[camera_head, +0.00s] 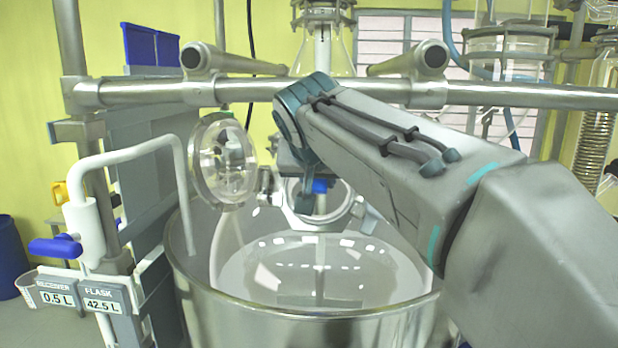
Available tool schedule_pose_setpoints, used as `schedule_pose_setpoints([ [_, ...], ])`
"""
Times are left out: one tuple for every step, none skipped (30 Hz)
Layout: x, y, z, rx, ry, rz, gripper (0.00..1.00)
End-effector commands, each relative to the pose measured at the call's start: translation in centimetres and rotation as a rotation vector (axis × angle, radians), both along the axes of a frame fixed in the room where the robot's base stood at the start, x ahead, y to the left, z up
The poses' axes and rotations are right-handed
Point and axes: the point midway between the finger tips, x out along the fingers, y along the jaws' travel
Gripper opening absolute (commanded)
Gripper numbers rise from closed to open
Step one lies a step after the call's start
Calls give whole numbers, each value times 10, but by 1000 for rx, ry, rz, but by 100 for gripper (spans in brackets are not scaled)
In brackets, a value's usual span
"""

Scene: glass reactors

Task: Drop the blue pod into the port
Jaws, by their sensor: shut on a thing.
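The blue pod (320,186) is a small blue piece below the end of my arm, mostly hidden by my gripper. My gripper (318,190) is shut on the pod and holds it over the open port. The port (302,218) is a round glass neck with a clear rim on top of the glass vessel. Its round glass lid (222,160) stands open to the left of the port. Whether the pod is inside the rim or just above it, I cannot tell. My arm comes in from the right and covers part of the port's right side.
The glass vessel (300,270) sits in a wide steel bath (300,330). A horizontal metal bar (200,92) with clamps crosses behind my arm. A white pipe with a blue-handled valve (55,246) stands at the left. A glass column (322,50) rises behind the bar.

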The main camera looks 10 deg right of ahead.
Motion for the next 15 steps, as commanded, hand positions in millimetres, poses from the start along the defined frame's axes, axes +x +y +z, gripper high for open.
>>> schedule_pose_setpoints([
  [0,0,0,0,0,0,8],
  [0,0,0,0,0,0,8],
  [0,0,0,0,0,0,33],
  [0,0,0,0,0,0,41],
  [0,0,0,0,0,0,49],
  [0,0,0,0,0,0,55],
  [0,0,0,0,0,0,55],
  [0,0,0,0,0,0,55],
  [0,0,0,0,0,0,55],
  [0,0,0,0,0,0,55],
  [0,0,0,0,0,0,55],
  [0,0,0,0,0,0,55],
  [0,0,0,0,0,0,55],
  [0,0,0,0,0,0,55],
  [-1,0,1,0,0,0,55],
])
